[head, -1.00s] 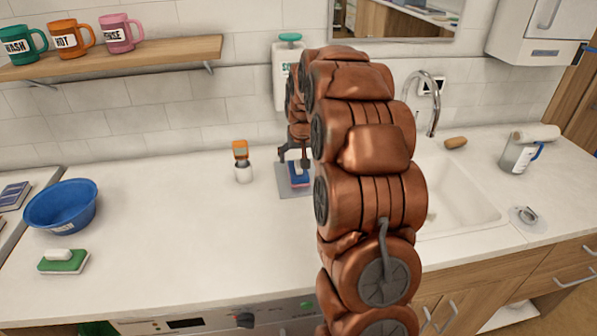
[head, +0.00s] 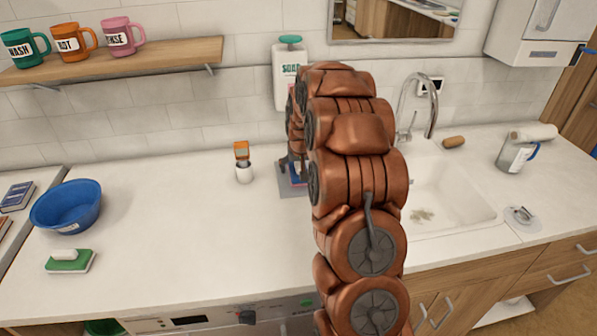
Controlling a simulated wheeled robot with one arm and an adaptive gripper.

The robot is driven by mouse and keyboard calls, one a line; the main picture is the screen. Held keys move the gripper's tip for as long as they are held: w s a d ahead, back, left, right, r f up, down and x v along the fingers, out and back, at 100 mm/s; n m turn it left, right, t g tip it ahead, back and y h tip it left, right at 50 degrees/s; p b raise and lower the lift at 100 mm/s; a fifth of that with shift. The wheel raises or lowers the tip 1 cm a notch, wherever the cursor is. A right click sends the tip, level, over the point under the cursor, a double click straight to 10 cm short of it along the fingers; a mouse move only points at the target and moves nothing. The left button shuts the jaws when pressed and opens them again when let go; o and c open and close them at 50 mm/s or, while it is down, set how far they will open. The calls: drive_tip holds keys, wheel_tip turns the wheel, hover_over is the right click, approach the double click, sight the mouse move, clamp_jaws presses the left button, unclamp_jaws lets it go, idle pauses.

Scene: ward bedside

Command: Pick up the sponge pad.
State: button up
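A small blue pad with a reddish edge (head: 297,181), which looks like the sponge pad, sits on a grey mat (head: 288,192) on the counter. My arm hides much of it. My gripper (head: 291,172) points down at the pad, with its fingers low at it. The arm covers the far finger, so I cannot tell whether they touch or grip it. A green block with a white top (head: 69,261) lies at the front left of the counter.
A white bottle with an orange top (head: 243,165) stands left of the mat. A soap dispenser (head: 287,75) is behind my arm. A blue bowl (head: 66,205) is at left. The sink (head: 460,200) and tap (head: 432,105) are at right. The middle-left counter is clear.

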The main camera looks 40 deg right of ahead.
sight(298, 164)
drive_tip(key=c, duration=1.1)
drive_tip(key=shift+r+b, duration=0.8)
drive_tip(key=shift+r, duration=0.7)
drive_tip(key=shift+s+a+r, duration=0.15)
drive_tip(key=shift+r, duration=0.05)
drive_tip(key=s+a+b, duration=0.1)
drive_tip(key=s+a, duration=0.2)
drive_tip(key=s, duration=0.1)
drive_tip(key=s+a+r+b, duration=0.1)
drive_tip(key=s+a+b, duration=0.1)
drive_tip(key=s+a, duration=0.1)
drive_tip(key=s+a+b, duration=0.2)
drive_tip(key=s+a, duration=0.1)
drive_tip(key=s, duration=0.2)
drive_tip(key=shift+a+r, duration=0.3)
drive_tip(key=shift+a, duration=0.1)
